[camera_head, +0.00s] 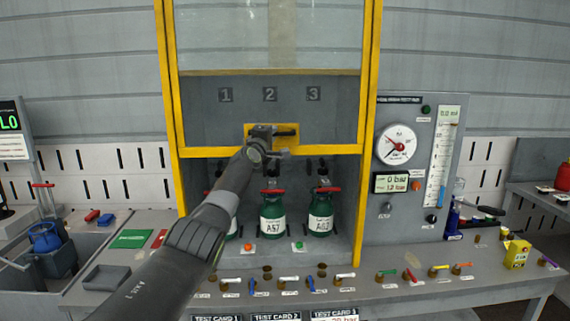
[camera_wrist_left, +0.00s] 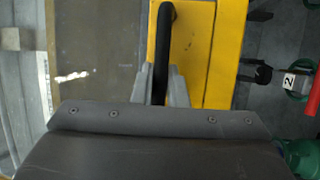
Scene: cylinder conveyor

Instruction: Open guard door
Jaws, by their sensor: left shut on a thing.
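The guard door is a clear pane in a yellow frame (camera_head: 325,150), in the middle of the head view. Its lower yellow bar is above the green cylinders, with an open gap below. A yellow plate with a black handle (camera_wrist_left: 165,28) sits on this bar. My left gripper (camera_head: 268,136) is at the plate, with its arm reaching up from below. In the left wrist view my left gripper (camera_wrist_left: 160,84) has its two grey fingers closed on either side of the black handle. My right gripper is not in view.
Green cylinders (camera_head: 272,218) (camera_head: 320,218) with red tops stand in the bay below the door; another is partly hidden by my arm. A gauge panel (camera_head: 412,215) stands at the right. Small coloured valves (camera_head: 410,275) line the front bench. A blue container (camera_head: 44,237) is at the left.

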